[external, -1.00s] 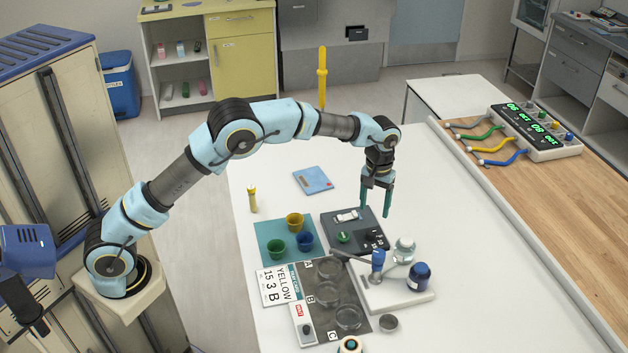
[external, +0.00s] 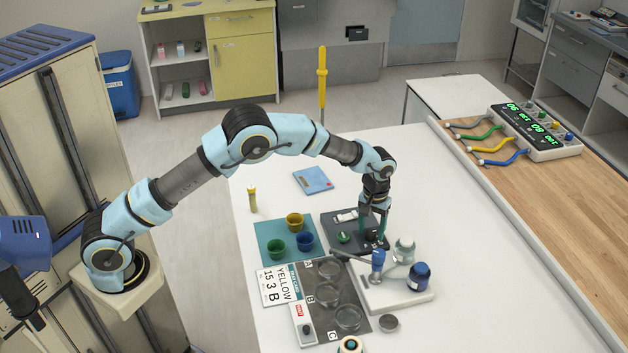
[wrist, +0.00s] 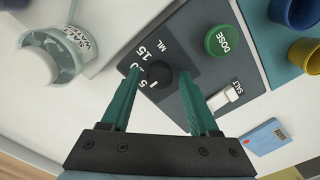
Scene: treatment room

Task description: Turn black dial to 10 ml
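The black dial (wrist: 158,75) is round and sits on a dark grey panel (wrist: 185,62) with white numbers and "ML" beside it. The 15 is readable; the other numbers are partly covered, and I cannot tell where the dial points. My gripper (wrist: 159,76) is open in the wrist view, with one green finger on each side of the dial and gaps visible between. In the external view, my gripper (external: 374,243) points down at the front right of the panel (external: 340,226) and largely hides the dial. Contact with the panel cannot be told.
A green DOSE button (wrist: 222,40) and a white switch (wrist: 226,98) are on the same panel. A jar labelled salt water (wrist: 50,58) stands close to the left. Colored cups (external: 295,222) stand on a teal mat.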

